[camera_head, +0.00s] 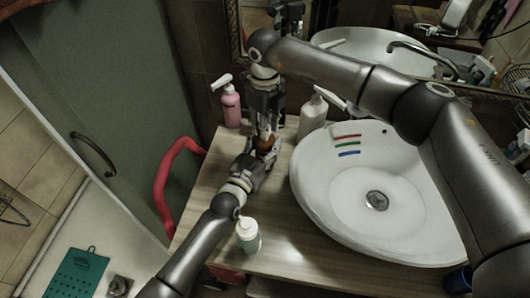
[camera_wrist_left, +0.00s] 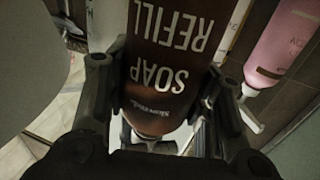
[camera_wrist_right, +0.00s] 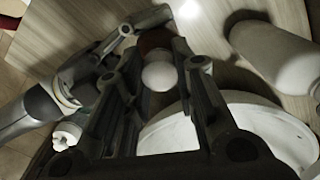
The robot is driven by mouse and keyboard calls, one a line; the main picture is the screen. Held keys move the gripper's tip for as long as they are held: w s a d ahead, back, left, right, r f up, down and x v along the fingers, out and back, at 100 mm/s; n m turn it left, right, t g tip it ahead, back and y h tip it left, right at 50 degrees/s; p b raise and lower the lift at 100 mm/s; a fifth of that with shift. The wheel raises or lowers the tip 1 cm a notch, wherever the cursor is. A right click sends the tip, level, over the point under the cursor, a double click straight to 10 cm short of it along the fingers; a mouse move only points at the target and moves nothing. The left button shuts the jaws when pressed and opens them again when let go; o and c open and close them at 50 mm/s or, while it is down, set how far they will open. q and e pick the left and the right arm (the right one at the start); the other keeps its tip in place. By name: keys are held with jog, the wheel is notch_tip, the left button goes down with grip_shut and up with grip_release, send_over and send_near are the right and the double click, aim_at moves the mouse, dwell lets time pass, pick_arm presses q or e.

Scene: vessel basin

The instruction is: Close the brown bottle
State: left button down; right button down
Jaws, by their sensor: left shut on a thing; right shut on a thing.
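The brown bottle (camera_head: 265,143) stands on the wooden counter left of the basin. In the left wrist view the brown bottle (camera_wrist_left: 165,60) fills the space between the fingers, with white "SOAP REFILL" lettering upside down. My left gripper (camera_head: 257,158) is shut around its body from the front. My right gripper (camera_head: 266,125) comes down from above and is shut at the bottle's top. In the right wrist view a rounded white piece (camera_wrist_right: 160,76), seemingly the cap, lies between the fingers, with brown behind it. Whether the cap is seated on the neck is hidden.
A pink pump bottle (camera_head: 231,106) stands behind left, a white pump bottle (camera_head: 312,117) behind right, and a white-green bottle (camera_head: 248,240) near the front beside my left arm. The basin (camera_head: 340,205) takes the right side. A red rail (camera_head: 163,182) borders the counter's left.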

jog(key=m, duration=0.6)
jog(key=shift+m, duration=0.3)
jog(key=m, duration=1.8)
jog(key=shift+m, duration=0.4)
jog(key=c, duration=1.1)
grip_release()
notch_tip(320, 180, up, 12)
jog(key=shift+f, duration=0.1)
